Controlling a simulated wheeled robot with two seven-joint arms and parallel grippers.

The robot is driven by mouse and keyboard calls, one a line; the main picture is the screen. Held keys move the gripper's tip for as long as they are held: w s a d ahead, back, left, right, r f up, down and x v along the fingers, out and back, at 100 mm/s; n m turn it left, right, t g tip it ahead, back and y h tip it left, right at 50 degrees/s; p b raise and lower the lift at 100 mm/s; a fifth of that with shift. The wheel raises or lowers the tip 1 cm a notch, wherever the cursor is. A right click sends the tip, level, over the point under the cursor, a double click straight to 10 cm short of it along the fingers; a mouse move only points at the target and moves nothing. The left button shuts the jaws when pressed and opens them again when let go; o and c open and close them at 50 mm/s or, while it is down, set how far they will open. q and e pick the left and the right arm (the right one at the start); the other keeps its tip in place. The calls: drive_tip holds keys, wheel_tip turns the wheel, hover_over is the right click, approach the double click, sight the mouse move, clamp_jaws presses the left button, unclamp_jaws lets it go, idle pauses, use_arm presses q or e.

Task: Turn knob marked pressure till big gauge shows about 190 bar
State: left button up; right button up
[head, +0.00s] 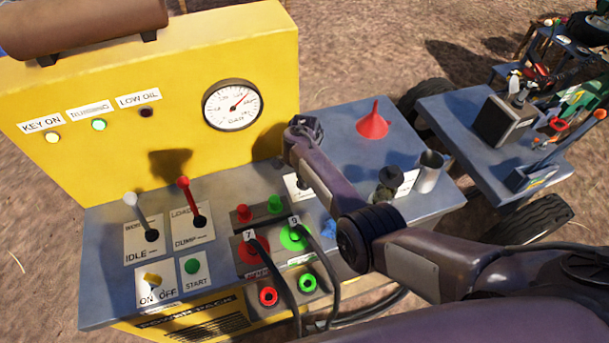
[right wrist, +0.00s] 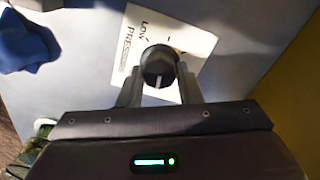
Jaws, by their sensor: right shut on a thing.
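The big round gauge (head: 232,105) has a white face on the yellow panel. Its red needle points up and right; the numbers are too small to read surely. In the right wrist view, my right gripper (right wrist: 160,83) is shut on the black pressure knob (right wrist: 158,68), one finger on each side. The knob's white pointer line points toward the gripper's palm. The white label plate (right wrist: 190,48) reads LOW and PRESSURE, partly covered. In the head view my right arm hides most of the knob and gripper (head: 302,180). My left gripper is not in view.
A red funnel (head: 373,122) and a metal cup (head: 429,170) stand on the grey deck. The white lever (head: 137,212) and red lever (head: 190,200) stand left. Black hoses (head: 275,272) run from the couplings near my arm. A blue cloth-like thing (right wrist: 25,42) lies beside the plate.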

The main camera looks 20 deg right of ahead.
drive_tip(key=o, duration=1)
drive_tip(key=shift+c, duration=0.2)
wheel_tip(320, 180, up, 8)
drive_tip(key=shift+f+p, duration=0.1)
drive_tip(key=shift+p, duration=0.2)
